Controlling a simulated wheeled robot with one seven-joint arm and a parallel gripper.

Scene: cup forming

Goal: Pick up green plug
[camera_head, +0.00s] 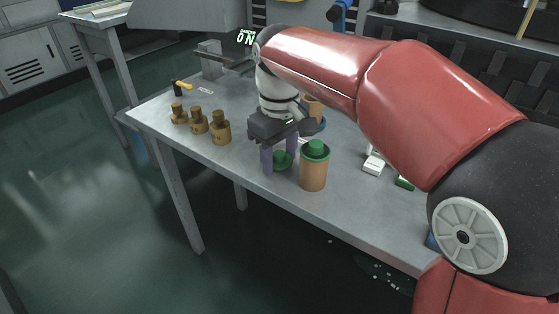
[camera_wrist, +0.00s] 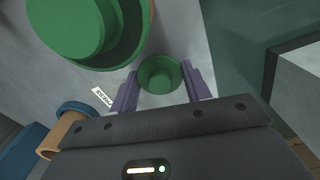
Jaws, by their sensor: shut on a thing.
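A small green plug (camera_head: 283,161) is between the two purple fingers of my gripper (camera_head: 280,158). The wrist view also shows the green plug (camera_wrist: 160,74) between the fingers (camera_wrist: 160,88), which are shut on it. Just right of it in the head view stands an orange-brown cup (camera_head: 313,174) with a larger green top (camera_head: 316,148). That green top (camera_wrist: 84,28) fills the upper left of the wrist view, apart from my fingers. Whether the held plug touches the table below cannot be told.
Several brass weight-like pieces (camera_head: 198,122) stand left on the grey table (camera_head: 245,185). Another orange cup with a blue rim (camera_wrist: 72,122) stands behind my gripper. White and green small items (camera_head: 375,164) lie to the right. The table's front edge is close.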

